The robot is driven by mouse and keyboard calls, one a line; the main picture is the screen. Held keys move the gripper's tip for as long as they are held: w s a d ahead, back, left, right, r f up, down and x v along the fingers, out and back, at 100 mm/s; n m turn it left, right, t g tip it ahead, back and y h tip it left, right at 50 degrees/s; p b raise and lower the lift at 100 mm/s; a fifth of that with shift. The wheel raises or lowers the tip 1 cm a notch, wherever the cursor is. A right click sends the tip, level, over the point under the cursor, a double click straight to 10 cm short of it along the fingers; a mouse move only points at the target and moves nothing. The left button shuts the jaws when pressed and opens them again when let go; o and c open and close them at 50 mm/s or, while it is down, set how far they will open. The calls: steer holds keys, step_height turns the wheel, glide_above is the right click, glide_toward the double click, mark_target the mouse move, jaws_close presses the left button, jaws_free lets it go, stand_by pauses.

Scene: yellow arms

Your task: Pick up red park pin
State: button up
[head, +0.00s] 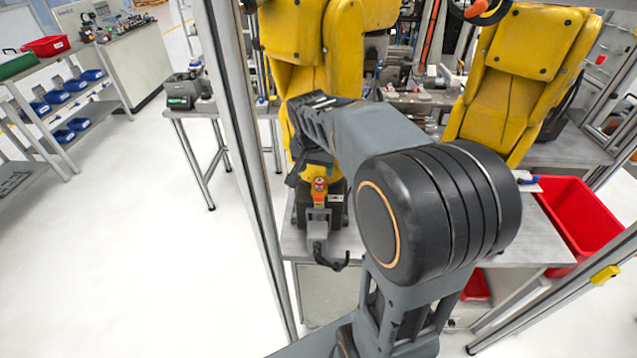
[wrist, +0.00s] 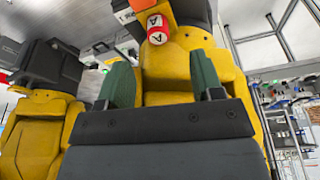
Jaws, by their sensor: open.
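A small red and white cylinder with "A" labels (wrist: 157,28), which looks like the red park pin, shows at the top middle of the wrist view. In the head view I cannot make out the fingers.
Two yellow robot arms (head: 525,75) stand on a grey metal bench (head: 515,250) inside a metal frame (head: 235,130). A red bin (head: 583,225) is at the right. A shelf with blue bins (head: 72,95) stands at the far left. The white floor at left is clear.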

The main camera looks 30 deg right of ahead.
mark_target(319, 181)
steer(key=shift+p+x, duration=0.9)
steer(key=shift+x, duration=2.7)
steer(key=shift+s+d, duration=0.1)
steer(key=c, duration=1)
steer(key=shift+r, duration=0.1)
steer(key=shift+r, duration=0.5)
step_height(319, 181, up, 2)
steer(key=shift+r, duration=0.1)
steer(key=s+r, duration=0.1)
steer(key=s+a+r+b, duration=0.1)
steer(key=r, duration=0.1)
steer(key=s+a+r+b, duration=0.1)
steer(key=s+r, duration=0.1)
steer(key=shift+a, duration=0.15)
steer(key=s+a+r, duration=0.1)
steer(key=s, duration=0.1)
steer(key=s+a+r+b, duration=0.1)
steer(key=s+a+r, duration=0.1)
steer(key=s, duration=0.1)
steer(key=s+a+r+b, duration=0.1)
steer(key=s, duration=0.2)
steer(key=shift+s+a+r, duration=0.1)
steer(key=shift+a+r, duration=0.2)
steer(key=shift+r, duration=0.05)
